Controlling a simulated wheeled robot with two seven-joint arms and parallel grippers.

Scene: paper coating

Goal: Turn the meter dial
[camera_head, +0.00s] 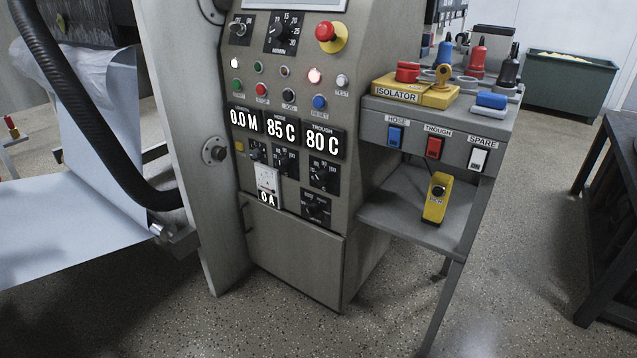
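The grey control panel (291,185) stands in the middle of the head view. A black dial (257,151) sits under the 0.0 M display, with further dials under 85 C (285,161) and 80 C (323,176). A lower dial (316,208) sits beside a small meter (268,186) reading 0 A. A larger numbered dial (281,33) is near the top, beside a switch (239,28). I cannot tell which dial is the meter dial. Neither gripper is in view.
A red emergency button (326,32) is at the panel top. A black hose (95,110) and pale paper sheet (60,225) are at left. Floor in front is clear.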

